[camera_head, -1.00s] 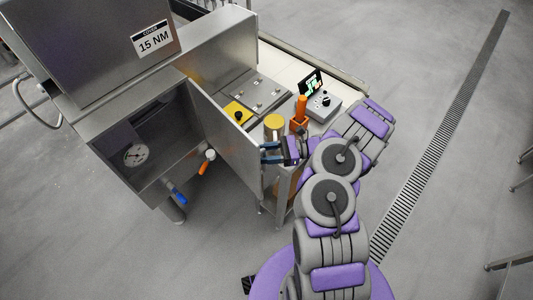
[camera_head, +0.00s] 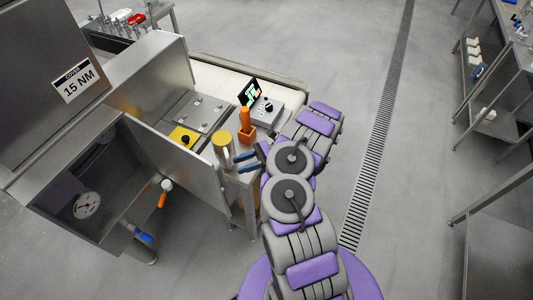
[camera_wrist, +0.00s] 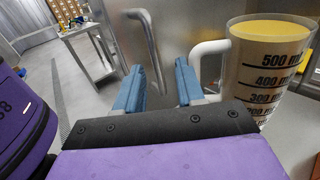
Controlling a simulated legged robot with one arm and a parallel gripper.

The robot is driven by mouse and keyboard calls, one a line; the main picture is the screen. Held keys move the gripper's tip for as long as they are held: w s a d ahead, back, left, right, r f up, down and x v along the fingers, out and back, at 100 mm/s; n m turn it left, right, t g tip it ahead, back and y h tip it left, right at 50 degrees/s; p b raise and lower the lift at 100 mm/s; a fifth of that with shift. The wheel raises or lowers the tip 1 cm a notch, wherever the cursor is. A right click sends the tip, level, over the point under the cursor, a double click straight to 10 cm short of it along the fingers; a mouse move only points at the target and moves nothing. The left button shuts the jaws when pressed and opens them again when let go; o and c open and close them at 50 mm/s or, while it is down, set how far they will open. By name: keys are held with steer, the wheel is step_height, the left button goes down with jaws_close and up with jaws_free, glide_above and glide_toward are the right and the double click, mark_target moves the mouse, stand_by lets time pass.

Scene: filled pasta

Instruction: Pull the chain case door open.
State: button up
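The chain case door (camera_head: 182,165) is a flat steel panel standing open, swung out from the dark case interior (camera_head: 85,180). A pressure-type dial (camera_head: 87,205) shows inside the case. My gripper (camera_head: 244,162) is just right of the door's free edge, beside a measuring jug. In the wrist view my gripper (camera_wrist: 160,80) is open, its two blue fingers apart. A steel bar handle (camera_wrist: 150,45) on the steel surface ahead shows beyond and between the fingers. I cannot tell whether any finger touches it; nothing is visibly gripped.
The yellow-topped jug (camera_head: 223,148) stands close to my fingers; in the wrist view its white handle is beside the right finger. An orange holder (camera_head: 246,130) and control box (camera_head: 267,111) stand behind. Open floor lies right, with a drain grate (camera_head: 375,140).

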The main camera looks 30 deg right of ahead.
steer(key=s+d+b, duration=0.1)
steer(key=d, duration=0.8)
steer(key=shift+s+d, duration=0.2)
steer(key=shift+d, duration=0.2)
stand_by(0.4)
